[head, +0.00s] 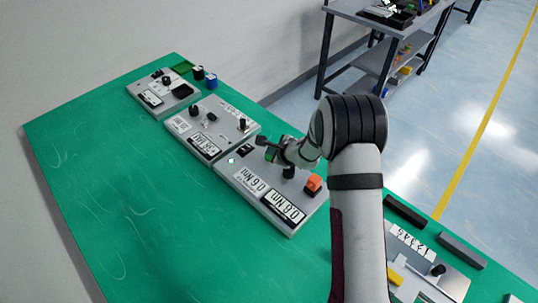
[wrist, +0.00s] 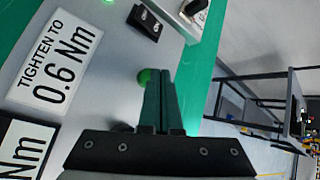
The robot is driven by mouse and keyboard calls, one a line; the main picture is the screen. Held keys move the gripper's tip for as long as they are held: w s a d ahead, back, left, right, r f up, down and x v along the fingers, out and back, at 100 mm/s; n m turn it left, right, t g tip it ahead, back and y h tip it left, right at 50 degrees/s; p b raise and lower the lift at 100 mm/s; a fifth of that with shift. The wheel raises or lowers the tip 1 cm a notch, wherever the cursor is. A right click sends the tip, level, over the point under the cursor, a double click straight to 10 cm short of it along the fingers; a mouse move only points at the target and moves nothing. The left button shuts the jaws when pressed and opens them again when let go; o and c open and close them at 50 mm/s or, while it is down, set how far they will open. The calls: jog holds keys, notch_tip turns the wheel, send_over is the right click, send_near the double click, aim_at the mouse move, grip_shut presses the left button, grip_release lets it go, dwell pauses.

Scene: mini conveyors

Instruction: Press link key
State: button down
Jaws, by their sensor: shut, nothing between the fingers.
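My gripper (head: 272,152) is shut and empty, over the upper edge of the nearest grey panel (head: 228,172). In the wrist view its fingers (wrist: 161,80) point at a round green button (wrist: 145,76), partly hidden behind the fingertips. I cannot tell whether they touch it. No readable label names a link key, so I cannot tell whether this button is it. A black rocker switch (wrist: 145,22) lies beyond the button on the same panel; it also shows in the head view (head: 246,149). A small green light (wrist: 107,2) is lit at the top edge.
Two more panels (head: 212,127) (head: 163,92) stand farther back. The left of the green table (head: 110,200) is clear.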

jog(key=shift+f, duration=0.4)
dwell(0.3)
jog(key=shift+r, duration=0.8)
jog(key=shift+r, duration=2.55)
